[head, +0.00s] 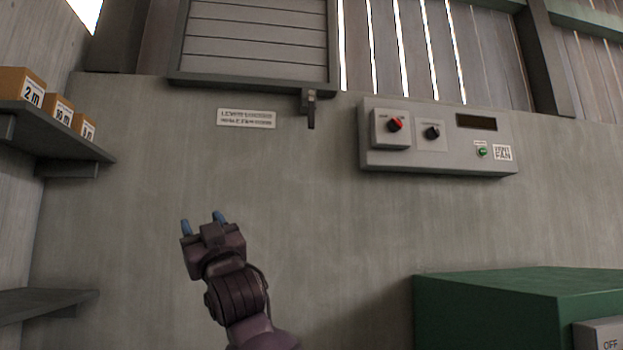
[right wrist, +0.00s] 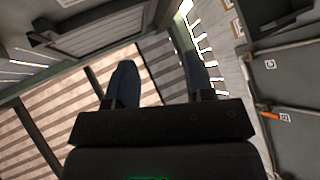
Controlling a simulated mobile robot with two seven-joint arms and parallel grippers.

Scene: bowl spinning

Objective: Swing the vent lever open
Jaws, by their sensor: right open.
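The vent (head: 258,40) is a grey louvred panel in a frame, high on the wall in the head view. Its lever (head: 311,110) is a small dark handle hanging down from the bracket at the frame's lower right corner. My right gripper (head: 202,220) is raised in front of the wall, below and left of the lever and well apart from it. Its two blue fingertips are spread and empty; the fingers also show in the right wrist view (right wrist: 160,85). The lever cannot be made out for certain in the right wrist view. My left gripper is not in view.
A control box (head: 440,140) with a red knob, a black knob and a green button is right of the lever. A label plate (head: 246,118) is left of it. A green cabinet (head: 480,310) stands lower right. Shelves (head: 50,130) with boxes are at left. The wall between is clear.

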